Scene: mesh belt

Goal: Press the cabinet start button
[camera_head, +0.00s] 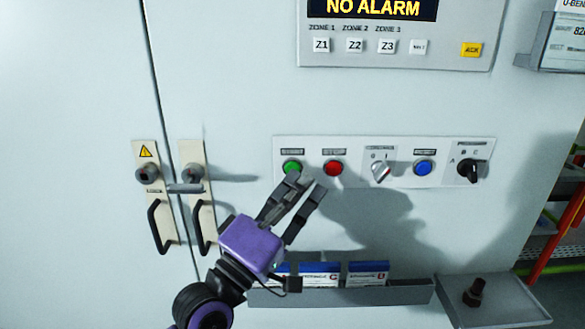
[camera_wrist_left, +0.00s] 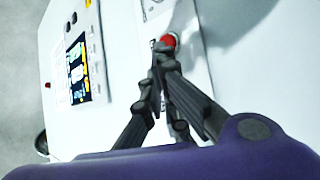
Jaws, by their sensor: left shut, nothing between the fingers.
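The control panel strip (camera_head: 402,180) on the cabinet front carries a green button (camera_head: 292,167) under a small label, probably the start button. A red button (camera_head: 333,168) is just to its right. My left gripper (camera_head: 304,184) is shut and empty, with its fingertips just below the green button and left of the red one. Whether it touches the panel I cannot tell. In the left wrist view the red button (camera_wrist_left: 168,41) shows just beyond the fingertips (camera_wrist_left: 162,62); the green button is not visible there. My right gripper is not in view.
Right along the strip are a silver selector (camera_head: 380,171), a blue button (camera_head: 424,168) and a black knob (camera_head: 468,169). Below is a grey holder (camera_head: 400,293) with blue-topped binders. Door handles (camera_head: 160,227) stand left. A "NO ALARM" display (camera_head: 373,10) is above.

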